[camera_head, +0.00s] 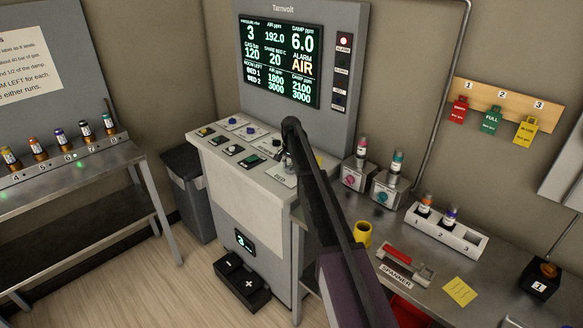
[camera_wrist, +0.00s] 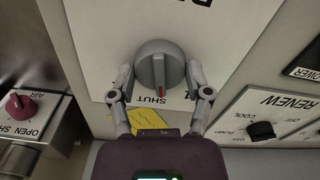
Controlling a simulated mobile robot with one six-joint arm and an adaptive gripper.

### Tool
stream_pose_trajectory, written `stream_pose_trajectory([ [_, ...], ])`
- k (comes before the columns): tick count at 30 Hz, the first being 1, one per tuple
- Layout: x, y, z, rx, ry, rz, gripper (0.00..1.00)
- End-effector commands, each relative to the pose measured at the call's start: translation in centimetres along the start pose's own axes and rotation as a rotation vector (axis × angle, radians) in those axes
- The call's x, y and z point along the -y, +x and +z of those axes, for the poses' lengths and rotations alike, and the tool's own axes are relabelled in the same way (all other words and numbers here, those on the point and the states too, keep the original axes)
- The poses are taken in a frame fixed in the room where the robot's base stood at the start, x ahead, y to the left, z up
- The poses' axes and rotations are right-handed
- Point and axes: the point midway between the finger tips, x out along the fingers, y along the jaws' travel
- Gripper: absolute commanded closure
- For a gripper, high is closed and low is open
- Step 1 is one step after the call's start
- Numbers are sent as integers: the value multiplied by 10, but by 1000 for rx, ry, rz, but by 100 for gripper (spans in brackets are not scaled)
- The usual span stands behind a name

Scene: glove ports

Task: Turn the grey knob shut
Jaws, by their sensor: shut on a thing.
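The grey knob (camera_wrist: 158,66) is in the upper middle of the wrist view, on a white panel lettered SHUT below it. Its raised grip bar stands about upright in the picture, with a red mark at the end that points at SHUT. My gripper (camera_wrist: 160,84) is shut on the knob, one finger on each side of it. In the head view my gripper (camera_head: 290,160) is at the console top, and my arm hides most of the knob there.
A magenta knob (camera_wrist: 18,103) on a metal box and a black knob (camera_wrist: 262,131) on the RENEW panel flank my gripper. A yellow note (camera_wrist: 140,118) lies below. The console screen (camera_head: 280,60) rises behind.

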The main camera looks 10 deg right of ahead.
Motion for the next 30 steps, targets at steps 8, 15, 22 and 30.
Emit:
stream_pose_trajectory([
  [8,-1,0,1,3,170,1,84],
  [15,-1,0,2,4,230,1,84],
  [22,-1,0,2,4,237,1,84],
  [30,-1,0,1,4,235,1,0],
])
